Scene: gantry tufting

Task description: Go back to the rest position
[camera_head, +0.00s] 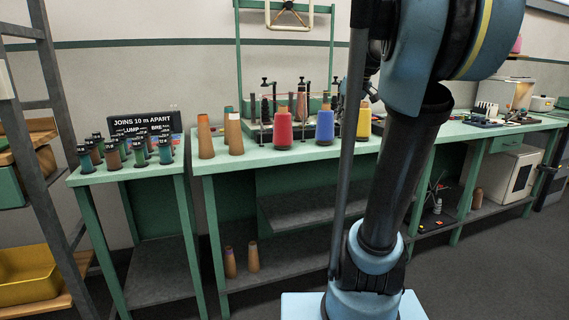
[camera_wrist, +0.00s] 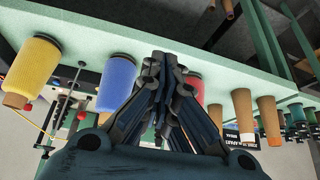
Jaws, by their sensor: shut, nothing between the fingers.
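My gripper (camera_wrist: 165,75) is in the wrist view, its dark fingers drawn together with nothing between them. The view is upside down, with the green bench above. Behind the fingers are a blue yarn cone (camera_wrist: 117,84), a red cone (camera_wrist: 192,97) and a yellow cone (camera_wrist: 33,73). The fingers overlap the blue cone in the picture; I cannot tell the gap. In the head view my blue and black arm rises in front of the bench and hides part of it.
The green bench (camera_head: 222,171) holds the red (camera_head: 283,130), blue (camera_head: 325,124) and yellow (camera_head: 363,120) cones and bare brown cones (camera_head: 205,137). A side table (camera_head: 125,176) carries several small spools by a black sign (camera_head: 146,121). A rack (camera_head: 45,90) stands left. Floor shows at right.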

